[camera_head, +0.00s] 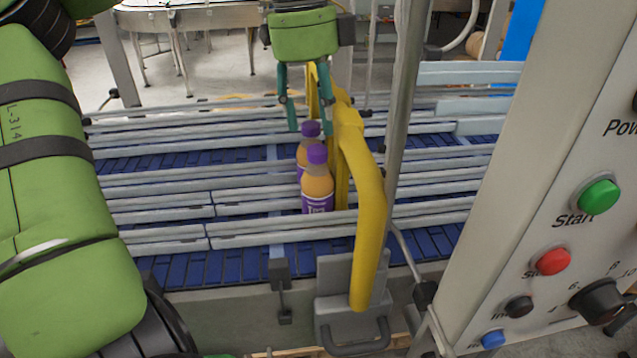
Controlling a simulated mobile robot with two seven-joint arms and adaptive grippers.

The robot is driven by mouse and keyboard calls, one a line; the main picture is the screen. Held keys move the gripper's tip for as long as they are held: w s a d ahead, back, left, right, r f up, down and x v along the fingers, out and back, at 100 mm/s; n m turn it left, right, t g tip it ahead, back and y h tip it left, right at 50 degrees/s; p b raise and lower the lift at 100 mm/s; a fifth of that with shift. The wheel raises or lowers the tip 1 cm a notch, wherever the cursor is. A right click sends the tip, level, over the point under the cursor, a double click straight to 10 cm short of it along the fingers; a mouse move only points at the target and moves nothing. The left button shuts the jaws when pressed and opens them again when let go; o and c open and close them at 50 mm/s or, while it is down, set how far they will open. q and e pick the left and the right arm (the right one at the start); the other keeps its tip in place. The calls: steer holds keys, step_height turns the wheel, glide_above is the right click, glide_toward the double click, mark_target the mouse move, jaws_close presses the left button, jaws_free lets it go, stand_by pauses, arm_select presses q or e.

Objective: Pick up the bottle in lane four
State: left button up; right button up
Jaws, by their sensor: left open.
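Two orange bottles with purple caps stand upright on the blue conveyor, one close behind the other. The nearer bottle (317,188) has a purple label, and a rail partly hides its base. I cannot tell lane numbers from the picture. My left gripper (310,126) points down with its teal fingers apart, open and empty. Its fingertips appear just above and around the farther bottle's cap; contact cannot be judged. My right gripper is not in view.
Pale guide rails (160,203) divide the blue belt (210,268) into lanes. A yellow curved bar (367,220) stands immediately right of the bottles. A grey post (403,110) and a control panel (560,200) with buttons stand farther right. The lanes left of the bottles are empty.

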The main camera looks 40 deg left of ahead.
mark_target(315, 149)
arm_select(q)
steer(key=shift+s+d+f+p, duration=0.15)
steer(key=shift+f+p, duration=0.15)
steer(key=shift+f, duration=0.05)
steer(key=shift+s+d+f+p, duration=0.15)
steer(key=shift+f+p, duration=0.15)
steer(key=shift+f, duration=0.05)
steer(key=f, duration=0.1)
steer(key=f+p, duration=0.2)
steer(key=shift+w+a+f, duration=0.2)
steer(key=shift+w+f, duration=0.1)
steer(key=shift+f, duration=0.45)
steer(key=shift+d, duration=0.15)
steer(key=shift+c, duration=0.8)
steer(key=c, duration=0.7)
jaws_close()
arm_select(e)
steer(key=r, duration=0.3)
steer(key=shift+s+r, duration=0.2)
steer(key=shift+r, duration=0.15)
